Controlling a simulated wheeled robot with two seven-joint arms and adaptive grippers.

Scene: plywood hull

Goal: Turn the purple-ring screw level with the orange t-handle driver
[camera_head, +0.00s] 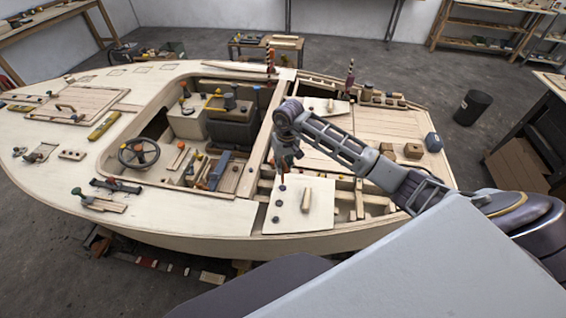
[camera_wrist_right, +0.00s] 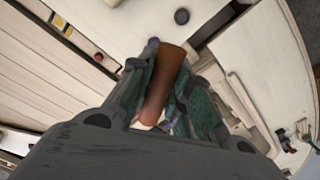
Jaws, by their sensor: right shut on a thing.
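In the right wrist view my right gripper (camera_wrist_right: 166,92) is shut on the orange t-handle driver (camera_wrist_right: 161,90), whose brown-orange handle lies between the two fingers. In the head view the driver is mostly hidden by the gripper. A small purplish screw head (camera_head: 282,188) shows on the panel just below the gripper. Whether the driver's tip touches it cannot be told. A darker screw head (camera_head: 275,219) sits nearer the panel's front. My left gripper is not in view.
A wooden block (camera_head: 306,200) stands on the panel, right of the screws. Open frame bays lie beside the panel. The cockpit with a steering wheel (camera_head: 138,153) and loose tools is to the left.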

